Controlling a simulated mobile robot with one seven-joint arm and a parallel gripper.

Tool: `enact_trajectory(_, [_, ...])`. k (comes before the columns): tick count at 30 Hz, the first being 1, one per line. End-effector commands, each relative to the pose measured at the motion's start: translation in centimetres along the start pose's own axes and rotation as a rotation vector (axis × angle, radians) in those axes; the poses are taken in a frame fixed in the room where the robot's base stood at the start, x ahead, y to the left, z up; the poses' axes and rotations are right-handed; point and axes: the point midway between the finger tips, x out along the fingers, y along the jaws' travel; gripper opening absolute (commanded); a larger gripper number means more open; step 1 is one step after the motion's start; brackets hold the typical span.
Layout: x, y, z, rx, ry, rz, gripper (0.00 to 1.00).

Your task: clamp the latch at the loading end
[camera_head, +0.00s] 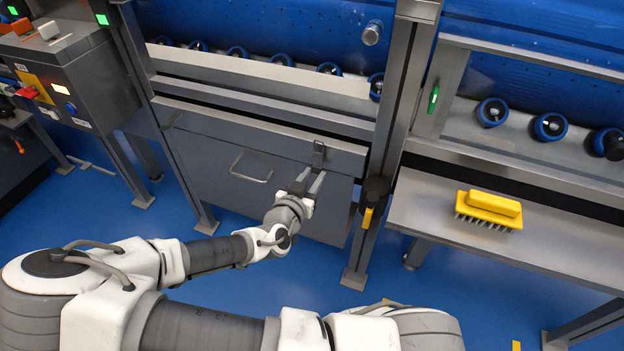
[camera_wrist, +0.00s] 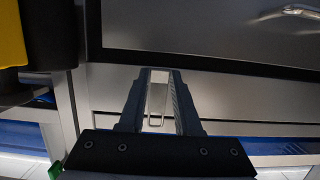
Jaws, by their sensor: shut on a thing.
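The latch (camera_head: 318,153) is a small grey metal fitting on the front rail above the grey door panel.
A bar handle (camera_head: 251,178) is on the door panel (camera_head: 215,165) left of my gripper. A post with a dark fitting (camera_head: 375,190) stands close on the right. A yellow brush (camera_head: 488,208) lies on the right shelf. Blue floor is open below.

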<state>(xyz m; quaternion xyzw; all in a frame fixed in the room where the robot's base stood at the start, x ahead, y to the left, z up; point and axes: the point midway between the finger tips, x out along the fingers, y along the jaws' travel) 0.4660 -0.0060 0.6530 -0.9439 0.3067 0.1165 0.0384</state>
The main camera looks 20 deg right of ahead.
Motion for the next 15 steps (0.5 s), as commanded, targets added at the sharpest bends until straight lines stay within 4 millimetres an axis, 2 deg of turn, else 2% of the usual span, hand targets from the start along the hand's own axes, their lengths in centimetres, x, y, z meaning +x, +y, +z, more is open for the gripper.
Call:
enact_trajectory(10, [0.07,-0.01,0.02,0.000,0.002,0.000,0.00])
enact_trajectory(11, [0.07,-0.01,0.02,0.000,0.002,0.000,0.36])
enact_trajectory(15, [0.06,-0.01,0.03,0.000,0.002,0.000,0.61])
